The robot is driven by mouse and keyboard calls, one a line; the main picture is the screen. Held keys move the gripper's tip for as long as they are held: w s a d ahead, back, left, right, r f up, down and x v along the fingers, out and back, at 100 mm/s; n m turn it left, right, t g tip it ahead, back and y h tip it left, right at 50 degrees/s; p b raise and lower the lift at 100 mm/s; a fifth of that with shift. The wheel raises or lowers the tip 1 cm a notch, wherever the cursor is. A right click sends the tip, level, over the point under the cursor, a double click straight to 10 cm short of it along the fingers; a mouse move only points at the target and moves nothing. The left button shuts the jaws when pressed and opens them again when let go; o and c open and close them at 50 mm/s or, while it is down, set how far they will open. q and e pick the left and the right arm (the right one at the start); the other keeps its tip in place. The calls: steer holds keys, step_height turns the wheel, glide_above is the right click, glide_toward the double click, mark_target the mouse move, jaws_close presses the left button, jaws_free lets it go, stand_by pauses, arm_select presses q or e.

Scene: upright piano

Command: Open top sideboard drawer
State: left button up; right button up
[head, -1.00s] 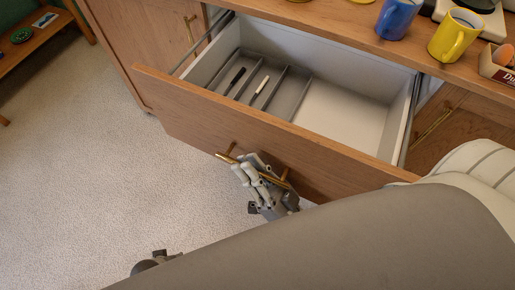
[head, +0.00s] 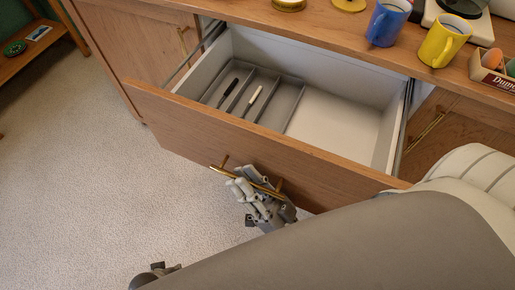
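The top sideboard drawer (head: 270,150) is pulled well out, with its wooden front tilted across the middle of the head view. Its grey inside shows. A brass bar handle (head: 218,168) is on the drawer front. My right gripper (head: 256,187) is at this handle, with its grey fingers closed around the bar. My own arm covers the lower right of the view and hides part of the gripper's surroundings.
A divided tray (head: 288,106) in the drawer holds a black and a white utensil. A blue mug (head: 388,22), a yellow mug (head: 442,42) and a small box (head: 492,75) stand on the sideboard top. The carpet left of the drawer is clear.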

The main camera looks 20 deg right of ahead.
steer(key=v, duration=1.1)
steer(key=shift+s+f, duration=0.2)
